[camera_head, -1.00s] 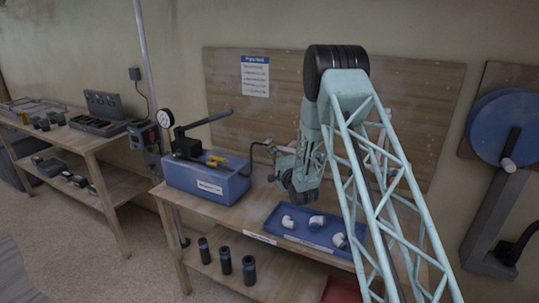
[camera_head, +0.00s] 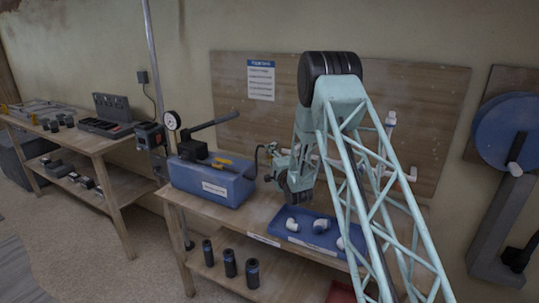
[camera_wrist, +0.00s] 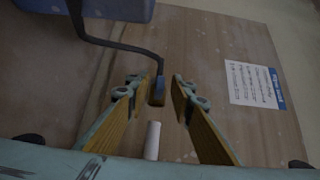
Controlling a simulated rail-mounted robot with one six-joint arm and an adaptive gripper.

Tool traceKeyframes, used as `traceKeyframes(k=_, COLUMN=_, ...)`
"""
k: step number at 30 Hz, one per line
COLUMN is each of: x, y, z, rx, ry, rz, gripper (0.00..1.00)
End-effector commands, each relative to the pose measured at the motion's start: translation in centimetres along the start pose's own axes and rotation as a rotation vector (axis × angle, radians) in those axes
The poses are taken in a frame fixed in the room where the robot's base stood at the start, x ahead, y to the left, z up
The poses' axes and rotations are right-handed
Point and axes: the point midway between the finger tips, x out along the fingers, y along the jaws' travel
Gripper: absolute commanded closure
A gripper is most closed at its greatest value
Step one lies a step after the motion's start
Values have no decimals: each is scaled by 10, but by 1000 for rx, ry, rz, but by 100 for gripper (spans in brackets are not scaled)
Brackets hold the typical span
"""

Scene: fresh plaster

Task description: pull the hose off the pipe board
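The black hose (camera_wrist: 110,43) runs from the blue pump box (camera_wrist: 100,8) and bends toward its dark end fitting (camera_wrist: 157,90). My gripper (camera_wrist: 157,82) is open, with one finger on each side of that fitting and a narrow gap visible on both sides. A white pipe stub (camera_wrist: 152,140) stands out just below the fitting in the wrist view; I cannot tell if they are joined. In the head view, my gripper (camera_head: 270,151) is in front of the brown pipe board (camera_head: 420,110), beside the hose (camera_head: 258,153). My arm hides part of the board.
The pump box (camera_head: 212,184), with gauge and lever, stands on the bench to the left. A blue tray (camera_head: 285,234) of white fittings lies below my gripper. Black cylinders (camera_head: 230,263) stand on the lower shelf. A blue reel (camera_head: 505,130) hangs at right. A paper sheet (camera_wrist: 253,84) is on the board.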

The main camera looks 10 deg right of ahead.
Motion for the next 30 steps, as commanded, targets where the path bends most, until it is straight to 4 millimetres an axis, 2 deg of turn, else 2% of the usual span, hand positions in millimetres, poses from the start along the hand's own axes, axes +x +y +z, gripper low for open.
traceKeyframes(k=8, x=-3, y=0, z=0, rx=0, ry=0, rz=1, gripper=78)
traceKeyframes(k=14, x=-16, y=1, z=0, rx=0, ry=0, rz=1, gripper=78)
traceKeyframes(k=30, x=-87, y=1, z=0, rx=1, ry=0, rz=2, gripper=78)
